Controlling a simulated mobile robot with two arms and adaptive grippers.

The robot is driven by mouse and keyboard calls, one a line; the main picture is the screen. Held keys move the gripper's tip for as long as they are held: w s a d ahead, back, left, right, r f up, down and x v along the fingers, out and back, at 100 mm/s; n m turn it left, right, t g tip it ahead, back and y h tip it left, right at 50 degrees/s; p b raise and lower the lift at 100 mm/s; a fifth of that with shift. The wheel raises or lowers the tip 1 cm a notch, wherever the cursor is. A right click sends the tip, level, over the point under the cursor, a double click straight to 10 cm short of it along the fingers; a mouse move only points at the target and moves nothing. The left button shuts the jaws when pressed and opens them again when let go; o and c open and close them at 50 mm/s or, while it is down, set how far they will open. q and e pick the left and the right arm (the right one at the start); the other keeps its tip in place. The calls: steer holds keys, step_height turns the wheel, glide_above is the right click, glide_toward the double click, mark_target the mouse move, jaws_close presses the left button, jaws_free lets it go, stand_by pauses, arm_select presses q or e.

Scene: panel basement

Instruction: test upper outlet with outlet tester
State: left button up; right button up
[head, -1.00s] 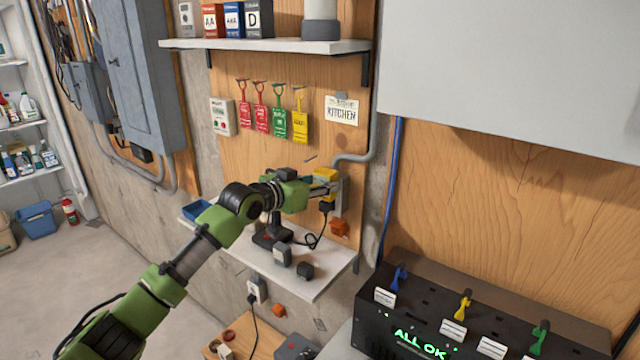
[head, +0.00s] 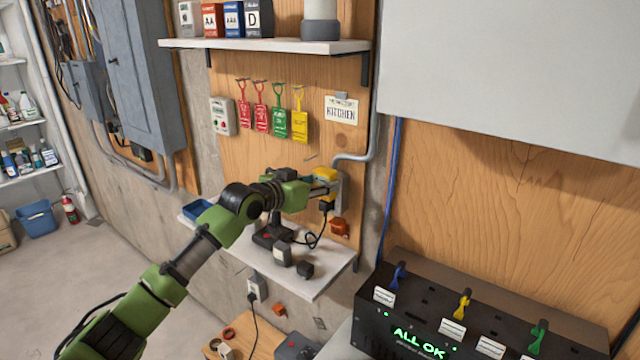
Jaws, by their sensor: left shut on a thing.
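My left gripper (head: 318,181) reaches in over the small white shelf and is shut on the yellow outlet tester (head: 326,173). The tester is at the upper part of the outlet plate (head: 341,186) on the plywood panel; the gripper partly hides it, and I cannot tell whether its prongs are fully in. A black plug with a cord (head: 326,205) sits just below it, at the lower part of the plate. My right gripper is not in view.
The small shelf (head: 315,286) holds a blue tray (head: 197,209), a dark device (head: 270,236) and small adapters. An orange piece (head: 339,227) is on the wall beside it. Tags (head: 279,122) hang above. A black box (head: 420,325) reading ALL OK stands at the lower right.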

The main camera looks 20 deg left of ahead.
arm_select(q)
steer(key=shift+w, duration=0.1)
steer(key=o, duration=1.3)
steer(key=shift+o, duration=0.2)
